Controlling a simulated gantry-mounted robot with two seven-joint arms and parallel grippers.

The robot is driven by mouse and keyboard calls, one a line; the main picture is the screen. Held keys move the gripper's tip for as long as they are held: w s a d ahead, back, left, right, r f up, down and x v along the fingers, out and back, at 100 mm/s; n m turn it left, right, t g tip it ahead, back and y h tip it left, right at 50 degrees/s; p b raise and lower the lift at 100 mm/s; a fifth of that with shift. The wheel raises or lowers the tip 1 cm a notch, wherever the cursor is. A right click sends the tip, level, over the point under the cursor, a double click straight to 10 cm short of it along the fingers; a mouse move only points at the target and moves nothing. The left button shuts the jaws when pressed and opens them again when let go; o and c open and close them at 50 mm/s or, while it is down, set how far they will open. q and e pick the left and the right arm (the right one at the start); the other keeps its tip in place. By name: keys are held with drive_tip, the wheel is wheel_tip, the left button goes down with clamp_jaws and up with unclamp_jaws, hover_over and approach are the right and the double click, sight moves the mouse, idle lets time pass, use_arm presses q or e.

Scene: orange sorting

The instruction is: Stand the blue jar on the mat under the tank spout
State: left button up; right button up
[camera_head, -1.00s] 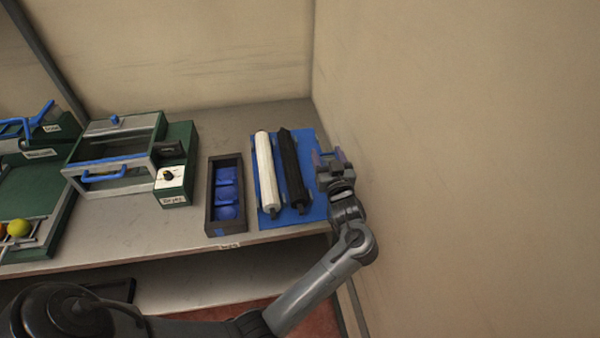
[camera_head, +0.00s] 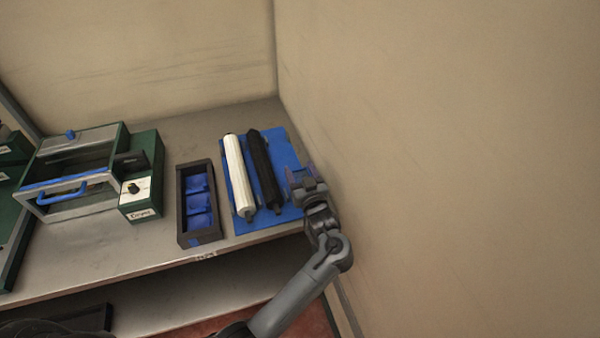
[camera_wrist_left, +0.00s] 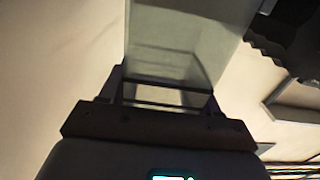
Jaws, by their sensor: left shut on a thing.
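My left gripper (camera_head: 303,180) is at the right end of the shelf, beside the blue board and close to the right wall. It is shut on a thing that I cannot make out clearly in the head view. In the left wrist view, a pale, see-through, box-like shape (camera_wrist_left: 170,62) shows ahead of the gripper (camera_wrist_left: 165,95); I cannot tell whether it is the held thing. I cannot pick out the blue jar, the tank spout or the mat for certain. My right gripper is not in view.
A white roller (camera_head: 239,175) and a black roller (camera_head: 264,170) lie on the blue board (camera_head: 283,150). A dark tray (camera_head: 182,205) with blue compartments stands left of it. A green and grey dryer (camera_head: 140,192) stands farther left. The right wall (camera_head: 420,150) is close.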

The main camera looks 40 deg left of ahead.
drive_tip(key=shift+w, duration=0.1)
use_arm(q)
drive_tip(key=shift+f, duration=0.15)
drive_tip(key=o, duration=1.2)
